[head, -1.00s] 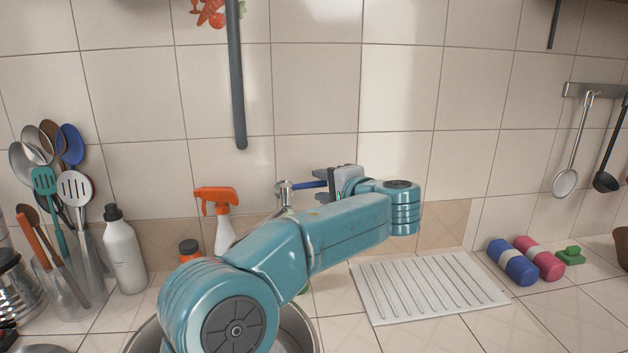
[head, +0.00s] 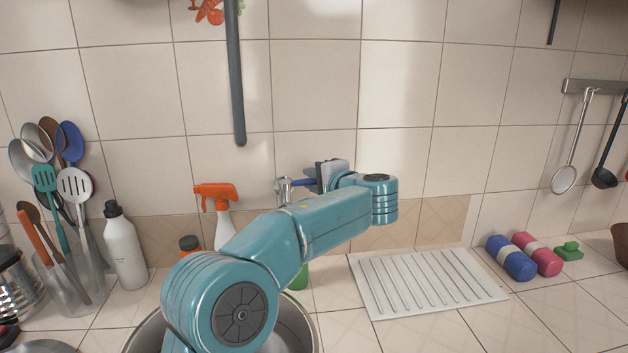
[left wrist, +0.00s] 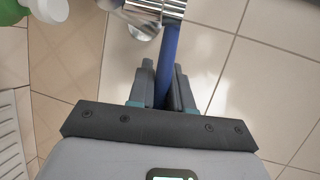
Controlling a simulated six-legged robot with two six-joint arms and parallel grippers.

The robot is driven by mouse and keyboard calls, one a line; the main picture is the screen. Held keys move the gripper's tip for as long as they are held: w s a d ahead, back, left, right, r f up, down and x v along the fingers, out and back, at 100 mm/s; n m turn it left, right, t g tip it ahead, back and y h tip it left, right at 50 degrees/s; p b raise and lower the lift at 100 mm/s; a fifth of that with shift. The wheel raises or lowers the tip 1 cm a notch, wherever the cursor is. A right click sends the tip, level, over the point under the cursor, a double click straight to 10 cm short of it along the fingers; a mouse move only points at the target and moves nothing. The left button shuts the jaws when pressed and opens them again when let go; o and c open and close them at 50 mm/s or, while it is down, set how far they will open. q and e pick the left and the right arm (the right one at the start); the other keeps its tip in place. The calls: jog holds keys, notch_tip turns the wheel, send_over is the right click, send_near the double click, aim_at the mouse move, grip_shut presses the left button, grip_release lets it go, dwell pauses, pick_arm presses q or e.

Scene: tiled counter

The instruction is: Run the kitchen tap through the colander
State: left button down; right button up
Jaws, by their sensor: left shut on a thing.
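The chrome tap (head: 284,190) stands behind the sink (head: 308,325), and its blue lever (head: 300,183) points right. My left gripper (head: 316,180) is beside the tap, shut on the blue lever. In the left wrist view the lever (left wrist: 169,55) runs from the chrome tap body (left wrist: 158,10) down between my two dark fingers (left wrist: 166,88). My left arm covers much of the sink and the lower tap. I cannot make out a colander or any running water. My right gripper is not in view.
An orange spray bottle (head: 217,215) and a white bottle (head: 124,248) stand left of the tap. A green item (head: 298,278) is partly hidden behind my arm. A white ridged drainboard (head: 425,283) lies right of the sink, with blue and pink rolls (head: 510,258) (head: 537,255) beyond.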

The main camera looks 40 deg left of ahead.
pick_arm(q)
jog(key=m+t+b, duration=0.1)
jog(key=s+d+m+t+h+b, duration=0.1)
jog(key=b, duration=0.1)
jog(key=m+t+h+b, duration=0.1)
jog(key=t+b, duration=0.1)
jog(key=shift+s+d+f, duration=0.15)
jog(key=shift+d+f, duration=0.1)
jog(key=shift+f, duration=0.05)
jog(key=shift+s+d+r+m+t+h+b, duration=0.1)
jog(key=shift+s+d+m+t+h+b, duration=0.25)
jog(key=shift+m+t+h, duration=0.55)
jog(key=shift+s+d+r+m+t+h+b, duration=0.15)
jog(key=shift+s+m+t+h, duration=0.25)
jog(key=shift+m+t+h, duration=0.5)
jog(key=shift+s+d+r+m+t+h+b, duration=0.1)
jog(key=shift+s+d+m+t+h+b, duration=0.25)
jog(key=shift+m+t+h, duration=0.5)
jog(key=shift+s+m, duration=0.1)
jog(key=shift+m, duration=0.25)
jog(key=c, duration=1.1)
grip_release()
